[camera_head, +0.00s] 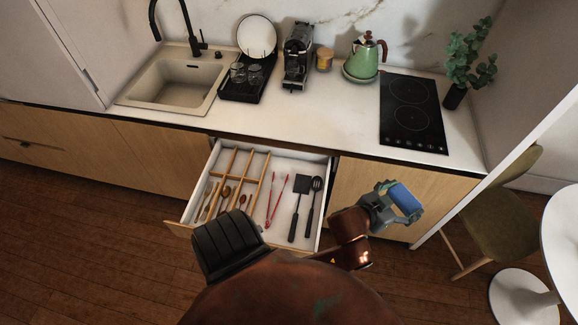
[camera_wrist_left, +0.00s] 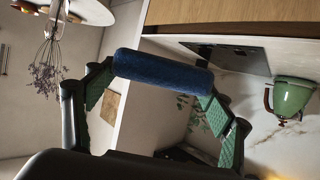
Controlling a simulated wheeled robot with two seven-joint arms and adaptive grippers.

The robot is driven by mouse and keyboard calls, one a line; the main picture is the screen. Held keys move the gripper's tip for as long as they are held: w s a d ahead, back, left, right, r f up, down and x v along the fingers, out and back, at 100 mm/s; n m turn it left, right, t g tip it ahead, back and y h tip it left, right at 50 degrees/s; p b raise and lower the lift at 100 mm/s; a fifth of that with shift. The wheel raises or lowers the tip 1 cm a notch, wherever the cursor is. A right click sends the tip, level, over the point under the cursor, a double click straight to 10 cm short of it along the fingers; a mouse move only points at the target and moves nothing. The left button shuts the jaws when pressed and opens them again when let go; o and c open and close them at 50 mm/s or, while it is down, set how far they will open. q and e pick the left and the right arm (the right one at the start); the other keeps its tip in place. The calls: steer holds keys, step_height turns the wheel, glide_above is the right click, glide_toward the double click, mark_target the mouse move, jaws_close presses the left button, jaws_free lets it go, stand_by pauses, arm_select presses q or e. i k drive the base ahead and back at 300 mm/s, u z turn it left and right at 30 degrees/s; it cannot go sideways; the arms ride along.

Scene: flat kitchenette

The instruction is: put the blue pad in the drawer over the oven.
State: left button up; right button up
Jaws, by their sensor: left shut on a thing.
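The blue pad (camera_head: 406,198) is a small blue roll-like piece in the head view. My left gripper (camera_head: 394,206) is shut on it and holds it in the air, right of the open drawer and in front of the cabinet below the cooktop. In the left wrist view the pad (camera_wrist_left: 165,73) lies across between the two green-padded fingers. An open drawer (camera_head: 307,161) with white inner walls is pulled out under the counter. My arm hides part of its front. The oven is not clearly visible. My right gripper is not in view.
The drawer holds a wooden divider (camera_head: 238,165) with spoons, red tongs (camera_head: 270,195), a black spatula (camera_head: 300,195) and a slotted spoon (camera_head: 314,200). A green chair (camera_head: 508,205) and white table (camera_head: 565,235) stand at right. The counter's front middle is clear.

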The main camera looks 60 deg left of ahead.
mark_target(237, 166)
steer(key=z, duration=0.25)
steer(key=k, duration=0.4)
steer(key=u, duration=0.9)
steer(key=i, duration=0.75)
steer(key=u, duration=0.7)
